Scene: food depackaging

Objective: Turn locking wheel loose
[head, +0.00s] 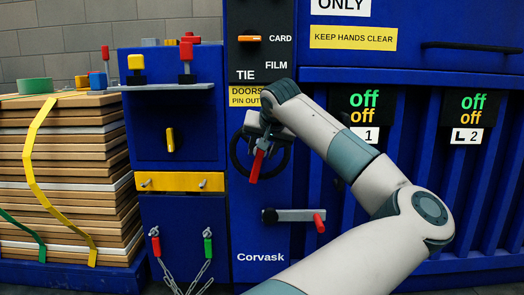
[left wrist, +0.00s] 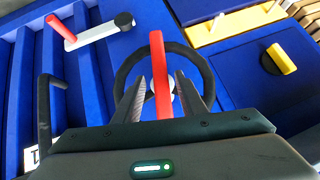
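The locking wheel (head: 286,163) is a black ring on the blue machine front, partly hidden behind my left gripper in the head view. It also shows as a dark ring in the left wrist view (left wrist: 122,76). A red handle (head: 257,166) stands out at the wheel; in the left wrist view the red handle (left wrist: 160,75) runs between my fingers. My left gripper (left wrist: 160,82) is at the wheel, its fingers apart on either side of the red handle, with gaps showing. Whether the handle is fixed to the wheel is hard to see. My right gripper is not in view.
Below the wheel is a grey lever (head: 290,215) with a red grip. To the left are a shelf (head: 165,87) with yellow and red knobs, a yellow bar (head: 180,182), and stacked cardboard (head: 70,150). Ribbed blue doors (head: 480,200) stand right.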

